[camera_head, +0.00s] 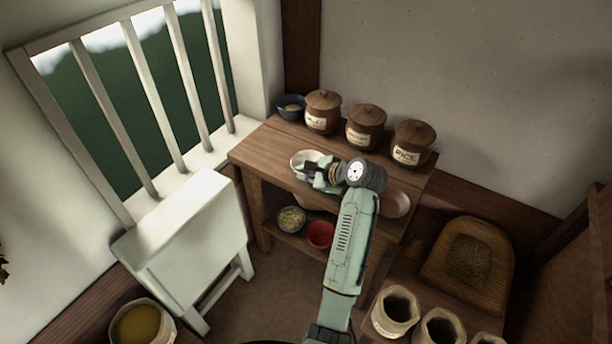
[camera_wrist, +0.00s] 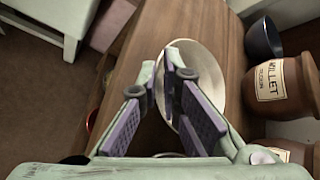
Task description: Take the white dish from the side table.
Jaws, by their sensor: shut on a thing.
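The white dish (camera_head: 300,157) is at the front left of the wooden side table (camera_head: 262,144), partly hidden by my gripper. My gripper (camera_head: 313,171) reaches over the table from the right and is shut on the dish's near rim. In the wrist view the dish (camera_wrist: 208,62) shows pale and round, with its rim between the two finger pads of my gripper (camera_wrist: 168,75). I cannot tell whether the dish still touches the tabletop (camera_wrist: 150,35).
Labelled lidded jars (camera_head: 365,127) and a dark blue bowl (camera_head: 290,106) line the table's back. A pinkish dish (camera_head: 396,204) is at its right. A grain bowl (camera_head: 291,219) and a red bowl (camera_head: 320,234) are on the lower shelf.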

